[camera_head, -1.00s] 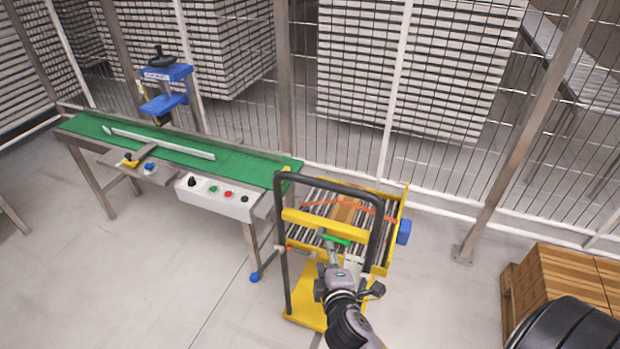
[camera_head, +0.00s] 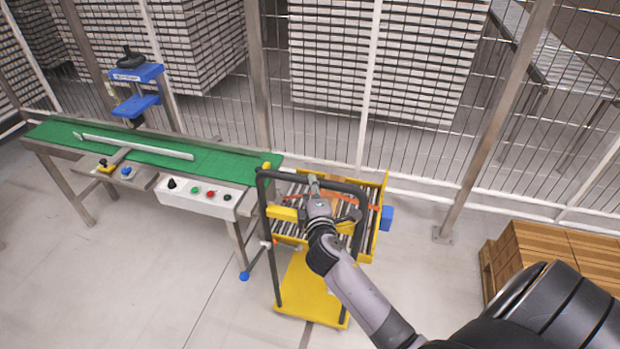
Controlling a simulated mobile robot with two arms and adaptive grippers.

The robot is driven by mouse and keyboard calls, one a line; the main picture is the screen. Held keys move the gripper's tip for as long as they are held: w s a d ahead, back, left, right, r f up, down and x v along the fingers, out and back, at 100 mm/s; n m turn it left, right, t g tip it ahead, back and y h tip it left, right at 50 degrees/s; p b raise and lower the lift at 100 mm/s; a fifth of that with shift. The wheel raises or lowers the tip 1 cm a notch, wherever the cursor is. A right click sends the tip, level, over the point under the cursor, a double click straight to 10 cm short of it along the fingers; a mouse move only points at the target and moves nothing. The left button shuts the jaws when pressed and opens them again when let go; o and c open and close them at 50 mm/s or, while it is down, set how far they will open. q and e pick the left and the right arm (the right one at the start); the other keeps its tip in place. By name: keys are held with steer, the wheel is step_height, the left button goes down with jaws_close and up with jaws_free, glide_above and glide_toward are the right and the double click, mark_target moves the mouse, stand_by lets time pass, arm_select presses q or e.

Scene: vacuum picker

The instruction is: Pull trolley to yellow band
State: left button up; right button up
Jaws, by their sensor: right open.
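The trolley (camera_head: 314,289) has a yellow base plate, an upright black tube handle frame and a yellow crossbar (camera_head: 281,212). It stands on the floor by the right end of the green conveyor. My right gripper (camera_head: 313,181) is open, over the upper middle of the handle frame, in front of the yellow roller section (camera_head: 377,229). My gripper and arm hide part of the crossbar and rollers. I cannot tell whether the fingers touch the trolley. My left gripper is not in view. I see no yellow band on the floor.
The green conveyor table (camera_head: 165,157) with a control box (camera_head: 208,194) is close to the trolley's left. A wire fence (camera_head: 420,170) runs behind. Wooden boxes (camera_head: 545,253) stand at the right. The floor in front and to the left is clear.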

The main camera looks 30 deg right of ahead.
steer(key=x, duration=0.5)
steer(key=shift+c, duration=0.2)
steer(key=shift+s, duration=0.1)
jaws_close()
stand_by(0.3)
stand_by(0.3)
